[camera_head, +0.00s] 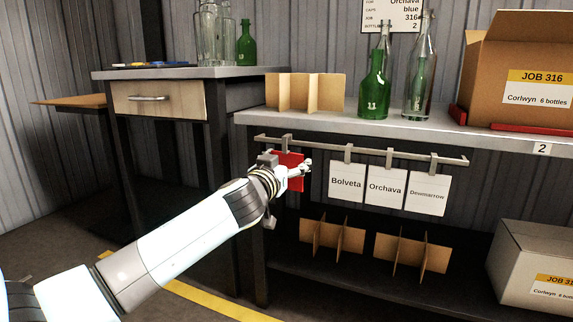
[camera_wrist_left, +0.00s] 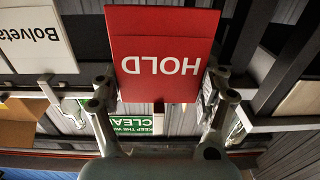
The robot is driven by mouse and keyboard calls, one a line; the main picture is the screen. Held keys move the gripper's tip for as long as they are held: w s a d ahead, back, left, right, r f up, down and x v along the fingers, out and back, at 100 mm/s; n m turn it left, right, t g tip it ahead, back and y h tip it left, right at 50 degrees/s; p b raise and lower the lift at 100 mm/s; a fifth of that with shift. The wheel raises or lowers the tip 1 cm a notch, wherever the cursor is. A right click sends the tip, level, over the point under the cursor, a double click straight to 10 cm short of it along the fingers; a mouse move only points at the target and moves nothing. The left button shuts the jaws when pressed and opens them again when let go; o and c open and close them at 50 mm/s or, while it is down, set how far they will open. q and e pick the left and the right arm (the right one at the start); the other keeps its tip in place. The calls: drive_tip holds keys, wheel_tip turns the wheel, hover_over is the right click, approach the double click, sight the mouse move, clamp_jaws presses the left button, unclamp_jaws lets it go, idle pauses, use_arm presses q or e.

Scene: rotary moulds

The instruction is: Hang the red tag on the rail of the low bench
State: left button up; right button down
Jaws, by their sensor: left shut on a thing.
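The red tag (camera_head: 291,157) is at the left part of the bench rail (camera_head: 318,148), partly hidden by my left gripper (camera_head: 299,171). A grey hook (camera_head: 287,140) shows above the tag at the rail; I cannot tell whether it rests on the rail. In the left wrist view the red tag (camera_wrist_left: 165,70) fills the upper middle, its word HOLD upside down. The fingers of my left gripper (camera_wrist_left: 160,98) stand at both sides of it, shut on it. The low bench (camera_head: 415,133) carries the rail below its top. My right gripper is not in view.
White tags Bolveta (camera_head: 346,183), Orchava (camera_head: 385,188) and a third (camera_head: 427,193) hang to the right on the rail. Cardboard dividers (camera_head: 332,238) stand on the shelf below.

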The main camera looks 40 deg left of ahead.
sight(292, 164)
use_arm(q)
drive_tip(key=shift+x, duration=1.5)
drive_tip(key=shift+f+b, duration=0.6)
drive_tip(key=shift+b, duration=0.3)
drive_tip(key=o, duration=1.2)
drive_tip(key=shift+b+v, duration=0.45)
drive_tip(key=shift+v, duration=6.05)
drive_tip(key=shift+a, duration=0.15)
